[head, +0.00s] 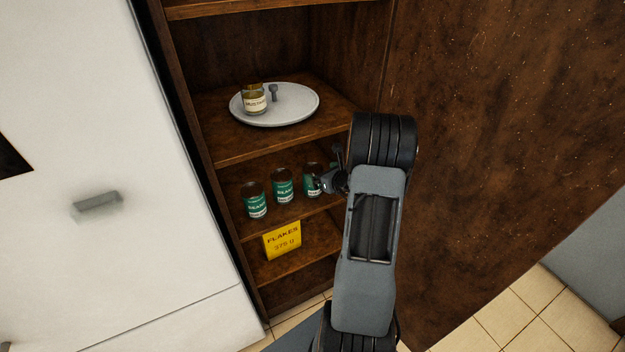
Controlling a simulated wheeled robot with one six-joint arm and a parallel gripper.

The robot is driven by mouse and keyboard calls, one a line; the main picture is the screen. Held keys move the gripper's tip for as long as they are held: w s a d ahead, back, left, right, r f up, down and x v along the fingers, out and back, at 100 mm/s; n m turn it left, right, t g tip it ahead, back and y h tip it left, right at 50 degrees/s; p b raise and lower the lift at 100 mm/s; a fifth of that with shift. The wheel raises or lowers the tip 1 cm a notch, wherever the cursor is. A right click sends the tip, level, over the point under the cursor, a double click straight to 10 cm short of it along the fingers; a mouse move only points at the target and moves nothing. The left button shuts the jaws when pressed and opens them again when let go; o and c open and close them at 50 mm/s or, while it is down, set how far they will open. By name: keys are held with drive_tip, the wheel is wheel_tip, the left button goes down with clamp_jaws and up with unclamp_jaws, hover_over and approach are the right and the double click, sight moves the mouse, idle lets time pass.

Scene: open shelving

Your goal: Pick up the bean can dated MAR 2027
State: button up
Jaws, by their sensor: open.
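Several green-labelled bean cans stand upright in a row on one shelf. The left can (256,200) and the middle can (283,186) show fully. The right can (310,180) is partly hidden by my gripper. The labels read as beans, but the dates are too small to read. My gripper (322,182) is in front of the right can, at its right side, with its jaws open. I cannot tell whether it touches the can or whether the can is between the fingers.
A mustard jar (254,101) stands on a round grey tray (300,112) on the shelf above. A yellow flakes box (282,240) is on the shelf below. The brown side panel (480,150) bounds the right; a white cabinet (110,110) is left.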

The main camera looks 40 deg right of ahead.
sight(314, 169)
drive_tip(key=shift+p+x, duration=0.85)
drive_tip(key=shift+x, duration=2.2)
drive_tip(key=shift+a+r, duration=0.1)
drive_tip(key=c, duration=1.1)
drive_tip(key=shift+c, duration=0.3)
drive_tip(key=shift+r, duration=0.1)
